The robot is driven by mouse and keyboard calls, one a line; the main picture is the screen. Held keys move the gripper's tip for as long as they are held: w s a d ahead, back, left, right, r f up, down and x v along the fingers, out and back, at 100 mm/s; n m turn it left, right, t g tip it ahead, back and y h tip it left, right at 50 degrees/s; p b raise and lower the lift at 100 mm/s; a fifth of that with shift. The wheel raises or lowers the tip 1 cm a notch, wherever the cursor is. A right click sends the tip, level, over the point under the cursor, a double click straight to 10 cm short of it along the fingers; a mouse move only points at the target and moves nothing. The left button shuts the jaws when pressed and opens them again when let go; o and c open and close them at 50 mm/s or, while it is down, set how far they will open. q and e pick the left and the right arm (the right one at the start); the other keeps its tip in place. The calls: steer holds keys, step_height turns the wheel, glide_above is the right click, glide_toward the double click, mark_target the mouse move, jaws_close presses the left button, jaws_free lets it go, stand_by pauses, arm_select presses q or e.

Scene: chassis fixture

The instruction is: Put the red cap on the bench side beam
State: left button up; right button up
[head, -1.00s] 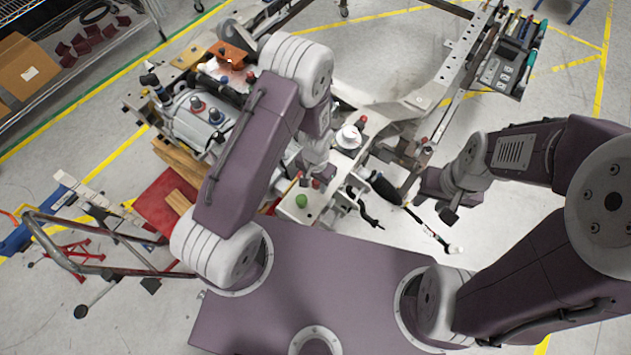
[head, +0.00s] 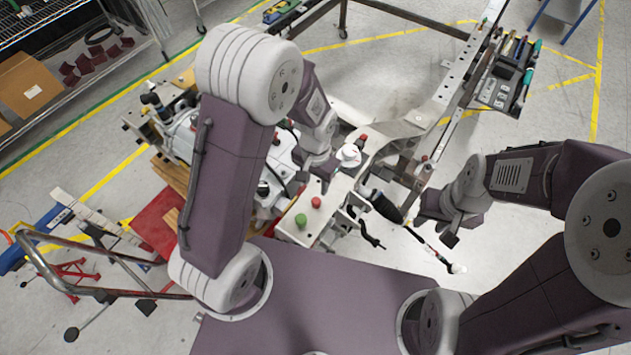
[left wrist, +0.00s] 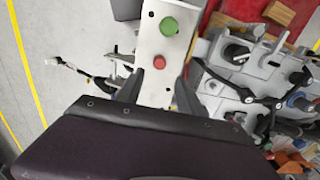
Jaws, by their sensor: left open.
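A red cap (head: 316,202) sits beside a green cap (head: 301,220) on a pale metal beam (head: 322,228) at the near end of the chassis frame. The left wrist view also shows the red cap (left wrist: 159,62) and green cap (left wrist: 168,26) on this beam. My left gripper (left wrist: 158,92) is open and empty, its fingers spread to either side of the beam in that view, with the red cap ahead between them. In the head view it (head: 318,178) is just behind the red cap. My right gripper (head: 438,226) hangs over the floor at right; its jaw opening is unclear.
Another red cap (head: 363,137) stands near a white round part (head: 348,155) farther along the frame. An engine-like block with hoses lies left of the beam. A black tool tray (head: 506,78) hangs at the far right.

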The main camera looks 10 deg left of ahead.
arm_select(q)
steer(key=s+a+r+n+t, duration=0.1)
steer(key=s+a+r+n, duration=0.3)
steer(key=s+a+r, duration=0.35)
step_height(320, 180, down, 7)
steer(key=b, duration=0.6)
steer(key=shift+d, duration=0.3)
